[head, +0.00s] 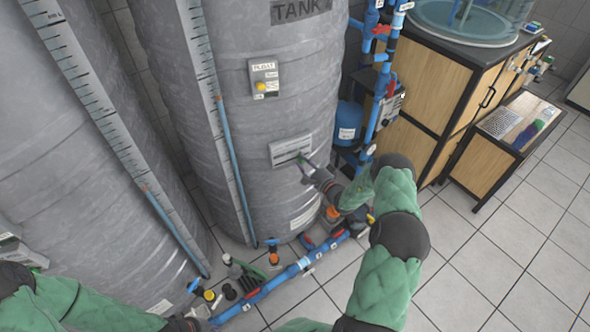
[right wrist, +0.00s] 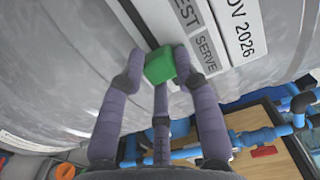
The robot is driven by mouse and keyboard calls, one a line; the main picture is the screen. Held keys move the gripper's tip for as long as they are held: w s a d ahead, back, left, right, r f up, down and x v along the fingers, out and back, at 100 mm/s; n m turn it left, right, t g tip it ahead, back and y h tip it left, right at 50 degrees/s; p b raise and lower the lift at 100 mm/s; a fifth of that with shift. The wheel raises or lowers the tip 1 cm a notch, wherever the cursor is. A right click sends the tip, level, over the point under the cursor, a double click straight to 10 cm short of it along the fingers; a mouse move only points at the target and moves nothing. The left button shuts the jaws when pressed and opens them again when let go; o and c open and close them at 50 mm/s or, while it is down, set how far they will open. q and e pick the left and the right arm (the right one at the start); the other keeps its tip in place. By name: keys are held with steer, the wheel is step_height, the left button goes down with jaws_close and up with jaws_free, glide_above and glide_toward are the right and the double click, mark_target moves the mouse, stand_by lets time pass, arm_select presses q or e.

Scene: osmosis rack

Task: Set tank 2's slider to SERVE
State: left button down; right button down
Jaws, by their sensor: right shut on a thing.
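A tall grey tank (head: 250,110) is marked TANK; its number is cut off in the head view. A slider plate (head: 291,149) sits low on its curved wall. My right gripper (head: 303,164) is at the plate's lower right part. In the right wrist view, the purple-grey fingers of my right gripper (right wrist: 158,72) are shut on the green slider knob (right wrist: 160,66). The knob is beside the SERVE label (right wrist: 206,52), with the end of another word, EST, above it. My left arm shows at the lower left; its fingers are not clear.
A PLOAT-like labelled box (head: 264,78) with a yellow button is above the plate. Blue pipes (head: 290,272) with valves run along the floor below. A blue vertical pipe (head: 382,90) and a wooden cabinet (head: 440,90) stand to the right. Tiled floor is clear at lower right.

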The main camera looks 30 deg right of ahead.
steer(key=shift+d+r, duration=0.1)
steer(key=shift+d, duration=1.15)
steer(key=c, duration=0.9)
jaws_free()
steer(key=shift+s+d, duration=0.1)
steer(key=s, duration=0.8)
steer(key=s+d, duration=0.1)
steer(key=s, duration=0.3)
